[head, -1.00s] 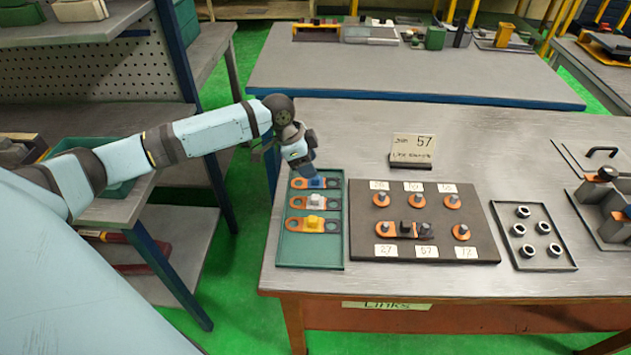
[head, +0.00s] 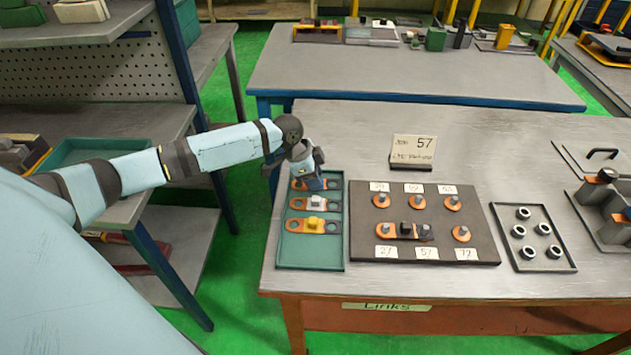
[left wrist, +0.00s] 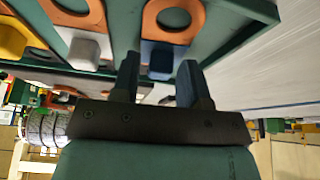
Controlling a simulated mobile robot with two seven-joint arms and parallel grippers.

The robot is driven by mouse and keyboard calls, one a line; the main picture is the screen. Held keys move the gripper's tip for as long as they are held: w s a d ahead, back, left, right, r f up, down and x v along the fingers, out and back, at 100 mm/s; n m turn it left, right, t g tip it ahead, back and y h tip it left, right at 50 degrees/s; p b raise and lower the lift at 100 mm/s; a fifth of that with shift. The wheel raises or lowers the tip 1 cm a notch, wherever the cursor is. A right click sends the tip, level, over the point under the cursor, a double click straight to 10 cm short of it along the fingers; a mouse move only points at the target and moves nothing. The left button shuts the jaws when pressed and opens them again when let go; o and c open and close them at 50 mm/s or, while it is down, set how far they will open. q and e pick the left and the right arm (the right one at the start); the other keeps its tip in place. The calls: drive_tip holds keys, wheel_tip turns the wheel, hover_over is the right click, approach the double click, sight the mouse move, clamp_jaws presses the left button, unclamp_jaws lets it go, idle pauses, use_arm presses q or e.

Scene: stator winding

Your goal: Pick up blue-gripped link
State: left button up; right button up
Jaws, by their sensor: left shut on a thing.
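My right gripper is not in view.
The white-gripped link (head: 315,203) and yellow-gripped link (head: 315,226) lie nearer in the same tray. A dark board (head: 365,240) with pegs and number cards stands to the right. A tray of nuts (head: 541,263) is further right.

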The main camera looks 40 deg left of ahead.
use_arm(q)
drive_tip(key=shift+r, duration=0.15)
wheel_tip(320, 180, up, 20)
idle(0.4)
drive_tip(key=shift+f, duration=0.2)
idle(1.0)
